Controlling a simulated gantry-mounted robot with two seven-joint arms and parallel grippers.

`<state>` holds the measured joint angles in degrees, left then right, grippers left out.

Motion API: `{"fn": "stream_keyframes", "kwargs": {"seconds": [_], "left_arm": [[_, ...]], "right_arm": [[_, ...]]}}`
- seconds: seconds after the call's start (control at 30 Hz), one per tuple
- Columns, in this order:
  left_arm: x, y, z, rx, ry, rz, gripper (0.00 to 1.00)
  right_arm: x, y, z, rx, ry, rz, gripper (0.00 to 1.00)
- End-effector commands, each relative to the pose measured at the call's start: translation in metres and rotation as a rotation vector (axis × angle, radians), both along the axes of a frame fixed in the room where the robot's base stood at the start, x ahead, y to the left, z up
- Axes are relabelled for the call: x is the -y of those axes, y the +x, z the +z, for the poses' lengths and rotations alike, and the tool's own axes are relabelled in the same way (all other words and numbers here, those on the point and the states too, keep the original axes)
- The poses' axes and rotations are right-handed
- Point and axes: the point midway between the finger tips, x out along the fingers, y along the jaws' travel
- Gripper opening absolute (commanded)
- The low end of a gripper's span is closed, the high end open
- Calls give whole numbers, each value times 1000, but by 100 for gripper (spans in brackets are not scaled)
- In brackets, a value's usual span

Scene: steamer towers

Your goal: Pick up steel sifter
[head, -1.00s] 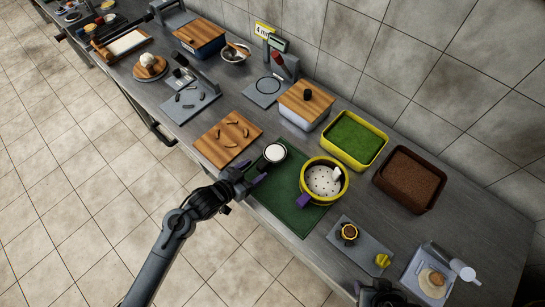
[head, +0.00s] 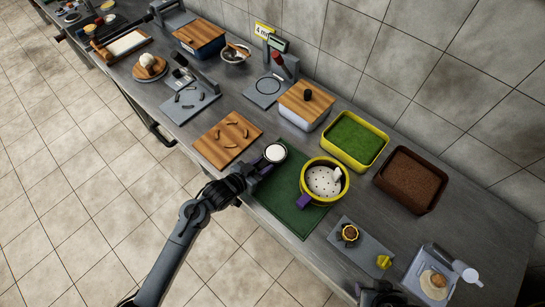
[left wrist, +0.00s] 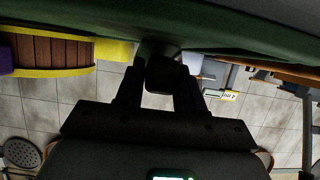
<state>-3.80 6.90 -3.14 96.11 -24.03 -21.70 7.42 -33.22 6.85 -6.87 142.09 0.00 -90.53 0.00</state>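The steel sifter (head: 275,153) appears to be the small round metal-rimmed vessel with a white inside, at the back left edge of the green mat (head: 288,205). My left gripper (head: 256,172) is at its near side, low over the mat. In the left wrist view, a dark block (left wrist: 162,74), seemingly the sifter's handle, sits between the two fingers and nearly fills the gap. I cannot tell whether the fingers press on it. Part of my right arm's end (head: 380,293) shows at the bottom edge; its fingers are not clear.
A yellow-rimmed steamer (head: 324,181) with a purple handle stands right of the sifter. A wooden board (head: 228,138) lies to the left. A green-filled yellow tray (head: 354,140) and a brown tray (head: 411,179) stand behind. A grey board (head: 360,247) holds small items.

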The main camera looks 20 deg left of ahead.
Motion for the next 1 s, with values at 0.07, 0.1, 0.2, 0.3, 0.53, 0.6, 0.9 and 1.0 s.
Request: {"fn": "stream_keyframes", "kwargs": {"seconds": [0.07,0.1,0.2,0.3,0.53,0.6,0.9,1.0], "left_arm": [[0,0,0,0,0,0,20],[0,0,0,0,0,0,14],[0,0,0,0,0,0,0],[0,0,1,1,0,0,0],[0,0,2,2,0,0,0],[0,0,5,3,0,0,0],[0,1,39,6,1,-2,0],[15,-6,50,2,-3,-3,0]], "right_arm": [[-1,0,0,0,2,-1,43],[-1,0,0,0,3,-2,43],[-1,0,0,-1,4,-3,43],[-1,0,0,-1,4,-3,43],[-1,0,0,-1,4,-3,43],[-1,0,1,-1,4,-2,43],[1,0,7,0,-5,4,43],[2,0,8,-1,-7,5,43]]}}
